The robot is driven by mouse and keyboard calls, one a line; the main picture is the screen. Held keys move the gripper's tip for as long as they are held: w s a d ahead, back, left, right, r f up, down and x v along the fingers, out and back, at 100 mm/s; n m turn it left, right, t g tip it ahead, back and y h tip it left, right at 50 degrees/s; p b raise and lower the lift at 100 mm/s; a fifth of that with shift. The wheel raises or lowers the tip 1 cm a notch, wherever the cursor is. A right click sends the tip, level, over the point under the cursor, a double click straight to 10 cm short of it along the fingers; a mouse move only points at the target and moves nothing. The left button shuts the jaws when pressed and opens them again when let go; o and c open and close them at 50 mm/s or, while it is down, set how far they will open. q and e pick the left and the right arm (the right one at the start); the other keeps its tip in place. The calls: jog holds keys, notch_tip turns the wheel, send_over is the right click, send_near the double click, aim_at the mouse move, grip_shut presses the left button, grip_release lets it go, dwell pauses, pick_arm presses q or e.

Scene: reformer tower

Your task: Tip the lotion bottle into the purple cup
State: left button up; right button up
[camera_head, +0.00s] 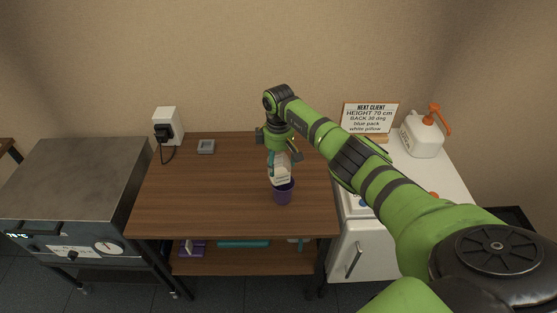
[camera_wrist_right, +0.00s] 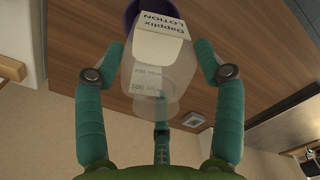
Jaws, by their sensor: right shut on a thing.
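The lotion bottle (camera_head: 281,177), pale and translucent with a white label, is held between the fingers of my right gripper (camera_head: 279,163). It also shows in the right wrist view (camera_wrist_right: 160,75), with "Dapplix LOTION" upside down on its label. The purple cup (camera_head: 283,196) stands on the wooden table (camera_head: 210,190), directly below the bottle in the head view. Part of the cup's rim (camera_wrist_right: 131,14) shows behind the bottle in the wrist view. The bottle's labelled end overlaps the cup's mouth; I cannot tell whether they touch or whether anything flows. My left gripper is out of view.
A metal cabinet (camera_head: 70,180) stands left. A sign (camera_head: 370,118) and a white jug (camera_head: 421,137) stand right. The table's left half is mostly clear.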

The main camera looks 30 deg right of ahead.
jog(key=shift+w+r+t+y+p, duration=0.1)
jog(key=shift+r+t+y+p, duration=0.35)
jog(key=shift+p, duration=1.05)
jog(key=t+p, duration=0.2)
jog(key=shift+w+a+r+y+p, duration=0.15)
jog(key=shift+w+r+y+p, duration=0.05)
jog(key=shift+y+p, duration=0.15)
jog(key=shift+f, duration=0.15)
jog(key=shift+t, duration=0.25)
jog(key=shift+w+t+y, duration=0.15)
jog(key=shift+t+y, duration=0.15)
jog(key=shift+a+t+y, duration=0.15)
jog(key=shift+t+y, duration=0.15)
jog(key=shift+t, duration=0.1)
